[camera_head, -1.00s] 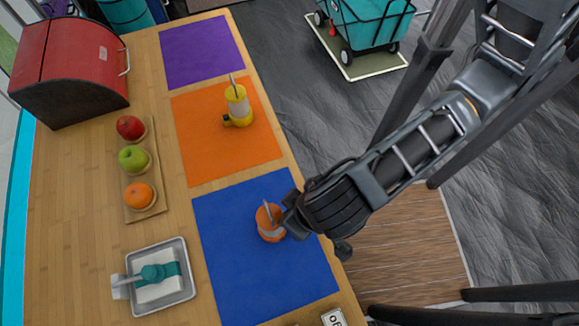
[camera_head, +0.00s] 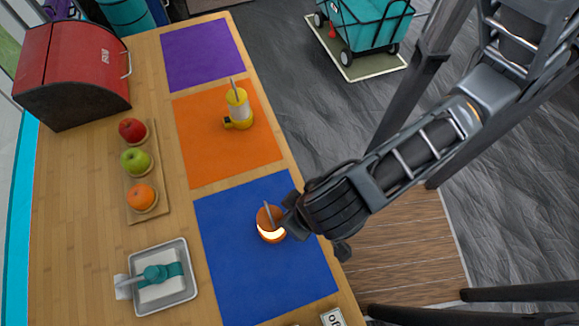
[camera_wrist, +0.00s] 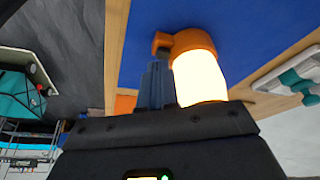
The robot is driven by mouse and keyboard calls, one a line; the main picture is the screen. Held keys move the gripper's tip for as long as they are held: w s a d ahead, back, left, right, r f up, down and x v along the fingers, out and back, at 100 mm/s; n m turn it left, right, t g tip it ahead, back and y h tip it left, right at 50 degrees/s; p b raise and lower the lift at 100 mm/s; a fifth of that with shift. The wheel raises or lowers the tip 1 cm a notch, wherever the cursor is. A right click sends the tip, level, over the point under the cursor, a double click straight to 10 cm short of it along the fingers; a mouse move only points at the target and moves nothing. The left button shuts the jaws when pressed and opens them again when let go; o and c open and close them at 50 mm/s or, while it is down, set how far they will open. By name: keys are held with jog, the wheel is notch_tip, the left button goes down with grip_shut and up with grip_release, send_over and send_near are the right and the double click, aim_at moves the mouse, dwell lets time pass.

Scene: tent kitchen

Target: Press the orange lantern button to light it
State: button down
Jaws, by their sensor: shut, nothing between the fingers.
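The orange lantern (camera_head: 269,217) stands on the blue mat (camera_head: 240,285) and its lower band glows bright yellow-white. In the wrist view the lantern (camera_wrist: 200,75) is lit, with an orange cap and a small orange block, the button (camera_wrist: 161,42), on its side. My gripper (camera_head: 287,217) is at the lantern's right side. In the wrist view my shut, empty fingers (camera_wrist: 156,80) point at the button, with their tips at or very near it; contact is hard to tell.
A yellow lantern (camera_head: 239,108) stands unlit on the orange mat (camera_head: 205,150). A purple mat (camera_head: 200,50), fruit board (camera_head: 150,213), red bread box (camera_head: 75,75) and tray (camera_head: 188,291) are also on the table. A cart (camera_head: 365,25) stands on the floor beyond.

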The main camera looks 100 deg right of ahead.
jog(key=shift+r+p, duration=0.55)
jog(key=shift+r, duration=2.35)
jog(key=shift+s, duration=0.1)
